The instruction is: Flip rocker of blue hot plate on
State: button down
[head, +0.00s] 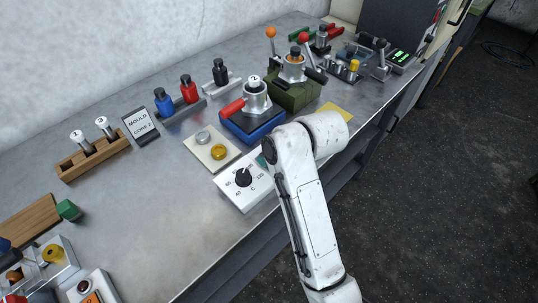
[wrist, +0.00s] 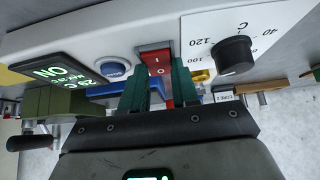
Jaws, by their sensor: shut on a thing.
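The hot plate (head: 229,192) is a white casing with a black dial (head: 243,177) at the near edge of the bench. In the wrist view its casing (wrist: 200,45) shows the dial (wrist: 232,55), a red rocker (wrist: 156,64) marked I and O, a round blue badge (wrist: 113,70) and a lit display (wrist: 65,70), which seems to read ON upside down. My gripper (wrist: 158,84) has its green fingers at either side of the rocker, shut on it. In the head view my arm hides most of my gripper and the rocker.
A blue base (head: 238,130) with a red-handled fixture stands just behind the hot plate. A pad with two round discs (head: 213,150) lies to the left. A yellow sheet (head: 338,111) lies right of my arm. Bare bench (head: 150,200) is clear to the left.

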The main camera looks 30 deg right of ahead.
jog(key=shift+s+t, duration=0.1)
jog(key=shift+t, duration=0.3)
jog(key=c, duration=0.8)
grip_release()
jog(key=shift+c, duration=0.2)
jog(key=v, duration=1)
jog(key=shift+s+d+r, duration=0.2)
jog(key=shift+s+r, duration=0.05)
jog(key=shift+f, duration=0.1)
